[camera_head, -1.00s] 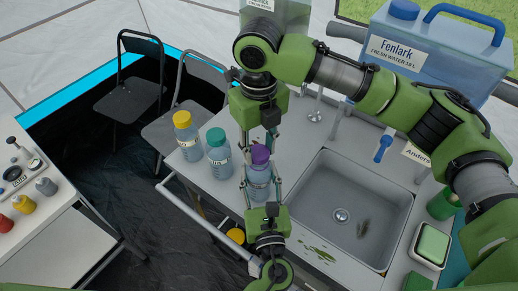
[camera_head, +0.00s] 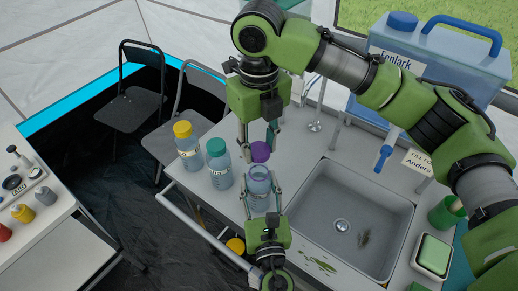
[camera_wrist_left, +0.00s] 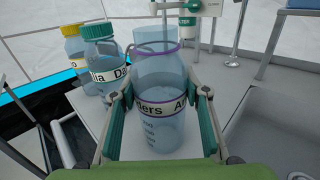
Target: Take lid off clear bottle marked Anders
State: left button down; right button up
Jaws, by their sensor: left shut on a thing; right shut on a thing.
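The clear bottle (camera_head: 259,202) stands upright on the counter beside the sink, with its mouth open. In the left wrist view its label partly shows "ders A", and the bottle (camera_wrist_left: 160,132) has a purple ring at the neck. My left gripper (camera_head: 261,184) is shut on the bottle's body, one finger on each side. The purple lid (camera_head: 260,152) is off the bottle, a little above and behind its mouth. My right gripper (camera_head: 259,146) comes down from above and is shut on the lid.
A yellow-capped bottle (camera_head: 187,148) and a green-capped bottle (camera_head: 219,166) stand to the left on the counter (camera_head: 215,203). The sink (camera_head: 350,215) is to the right. A blue water container (camera_head: 440,70) with a tap stands behind it.

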pick_arm(q)
jog(key=c, duration=1.1)
grip_release()
